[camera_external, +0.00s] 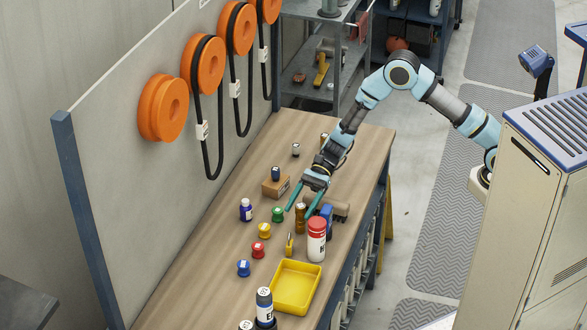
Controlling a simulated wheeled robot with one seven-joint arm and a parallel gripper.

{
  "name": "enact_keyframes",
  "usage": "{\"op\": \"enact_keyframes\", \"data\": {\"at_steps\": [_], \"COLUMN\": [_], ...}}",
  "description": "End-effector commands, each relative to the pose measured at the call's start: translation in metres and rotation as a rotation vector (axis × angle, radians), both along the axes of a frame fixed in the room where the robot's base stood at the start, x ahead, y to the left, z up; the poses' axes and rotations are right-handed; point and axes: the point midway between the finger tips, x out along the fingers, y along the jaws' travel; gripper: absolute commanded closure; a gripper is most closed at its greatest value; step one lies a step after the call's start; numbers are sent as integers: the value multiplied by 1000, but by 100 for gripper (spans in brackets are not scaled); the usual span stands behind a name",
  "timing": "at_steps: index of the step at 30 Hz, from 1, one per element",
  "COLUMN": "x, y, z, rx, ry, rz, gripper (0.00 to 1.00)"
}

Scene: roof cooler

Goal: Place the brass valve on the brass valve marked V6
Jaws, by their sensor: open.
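My gripper (298,213) is open and points down over the workbench, with teal fingers. A brown, brass-coloured upright piece (300,222) shows between or just behind the fingertips; I cannot tell whether they touch it. It may be a brass valve, but no V6 mark is readable. Small pieces with pale labelled tops stand elsewhere: one at the back (296,150), one partly behind my arm (324,136), and one at the front edge of the picture (247,325). Their markings are too small to read, so I cannot tell which is V6.
Green (278,214), yellow (264,230), red (258,250) and blue (243,268) pieces line the left. A brown box (275,188) bears a dark piece.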

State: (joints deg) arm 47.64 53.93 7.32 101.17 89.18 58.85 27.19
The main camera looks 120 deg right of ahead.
Motion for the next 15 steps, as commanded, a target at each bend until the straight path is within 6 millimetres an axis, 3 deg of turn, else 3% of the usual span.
{"op": "enact_keyframes", "data": {"at_steps": [7, 15], "x": [-4, -46], "y": [-4, -32], "z": [5, 23], "rx": [-2, -3], "ry": [-1, -3], "rz": [-2, -4], "gripper": [30, 30]}}
